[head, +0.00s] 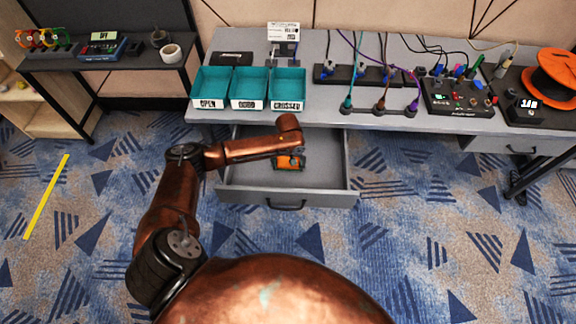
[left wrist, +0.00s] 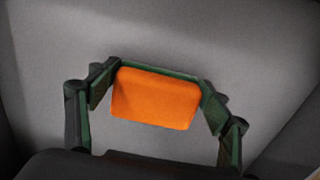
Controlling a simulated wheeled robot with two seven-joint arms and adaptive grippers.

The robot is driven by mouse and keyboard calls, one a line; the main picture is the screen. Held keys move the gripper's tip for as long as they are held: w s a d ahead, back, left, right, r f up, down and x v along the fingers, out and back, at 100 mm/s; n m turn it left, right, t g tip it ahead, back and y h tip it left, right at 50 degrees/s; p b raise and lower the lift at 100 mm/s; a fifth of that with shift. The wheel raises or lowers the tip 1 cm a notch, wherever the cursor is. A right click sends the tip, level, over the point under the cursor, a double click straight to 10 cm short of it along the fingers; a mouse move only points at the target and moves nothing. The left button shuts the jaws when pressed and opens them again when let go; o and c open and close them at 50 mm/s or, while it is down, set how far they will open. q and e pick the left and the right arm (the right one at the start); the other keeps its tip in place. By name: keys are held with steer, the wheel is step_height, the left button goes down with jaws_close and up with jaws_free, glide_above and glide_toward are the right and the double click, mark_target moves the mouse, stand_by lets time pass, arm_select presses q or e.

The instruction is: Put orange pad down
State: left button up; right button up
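The orange pad (head: 288,162) is inside the open drawer (head: 237,186), towards its back. In the left wrist view the pad (left wrist: 155,98) is a bright orange block with a dark green edge along its far side. My left gripper (left wrist: 158,92) has one finger at each end of it, and both fingertips appear to touch it. In the head view my left arm reaches over the drawer and partly covers the gripper (head: 289,158). I cannot tell whether the pad touches the drawer floor. My right gripper is not in view.
The grey desk (head: 330,109) stands above the drawer. Teal trays (head: 249,88) line its front left edge. Cables, a control box (head: 460,97) and an orange spool (head: 553,75) are to the right. The drawer floor around the pad looks bare.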

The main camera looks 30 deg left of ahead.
mark_target(288, 165)
arm_select(q)
steer(key=o, duration=0.4)
steer(key=shift+r, duration=0.2)
step_height(288, 165, up, 12)
steer(key=p, duration=0.3)
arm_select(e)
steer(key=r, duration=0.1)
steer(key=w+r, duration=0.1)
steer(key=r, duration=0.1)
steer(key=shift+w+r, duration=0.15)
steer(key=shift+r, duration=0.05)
